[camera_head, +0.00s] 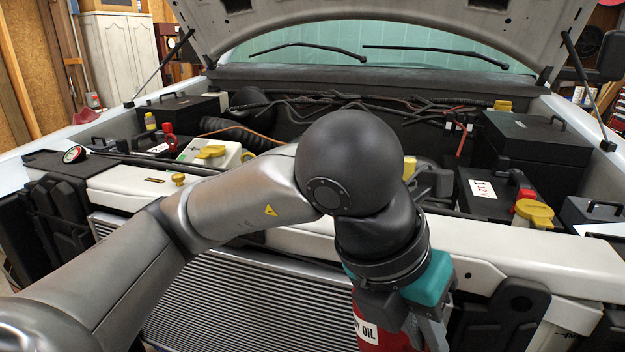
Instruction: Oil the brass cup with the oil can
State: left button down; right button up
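The oil can (385,335) is red with a white label ending in "Y OIL". It is at the bottom of the view, in front of the radiator, and its lower part is cut off by the picture edge. My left gripper (410,318), with a teal band, points down and appears shut on the can; its fingertips are partly hidden. A small brass-coloured cup (178,180) stands on the pale front crossmember, left of my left arm and well apart from the can. My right gripper is not in view.
The truck's hood is propped open above the engine bay. The pale crossmember (480,255) and finned radiator (240,300) lie in front. Yellow caps (534,213), a black box (535,150) and a round gauge (74,154) sit around the bay. My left arm hides its middle.

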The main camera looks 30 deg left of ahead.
pick_arm(q)
jog(key=shift+r, duration=0.35)
jog(key=shift+g+h, duration=0.5)
jog(key=shift+h, duration=0.4)
jog(key=shift+w+a+r+p, duration=0.15)
jog(key=shift+a+r+p, duration=0.05)
jog(key=shift+r+p, duration=0.6)
jog(key=shift+w+a+r+p, duration=0.15)
jog(key=shift+a+r+p, duration=0.1)
jog(key=shift+r+p, duration=0.55)
jog(key=shift+w+a+r+p, duration=0.2)
jog(key=shift+r+p, duration=0.3)
jog(key=shift+r, duration=0.5)
jog(key=shift+w+a+r+n+g+h+p, duration=0.15)
jog(key=shift+a+r+h+p, duration=0.1)
jog(key=shift+r, duration=0.3)
jog(key=shift+w+a+r+n+g+h+p, duration=0.1)
jog(key=shift+a+r+h+p, duration=0.15)
jog(key=shift+r, duration=0.25)
jog(key=shift+w+a+r+n+g+h+p, duration=0.1)
jog(key=shift+a+r+n+g+h+p, duration=0.15)
jog(key=shift+r, duration=0.3)
dwell(1.0)
jog(key=shift+w+a+r+h+p, duration=0.1)
jog(key=shift+a+r+h+p, duration=0.1)
jog(key=shift+r, duration=0.25)
jog(key=shift+w+a+r+h+p, duration=0.1)
jog(key=shift+r+h+p, duration=0.1)
jog(key=shift+r, duration=0.2)
dwell(0.7)
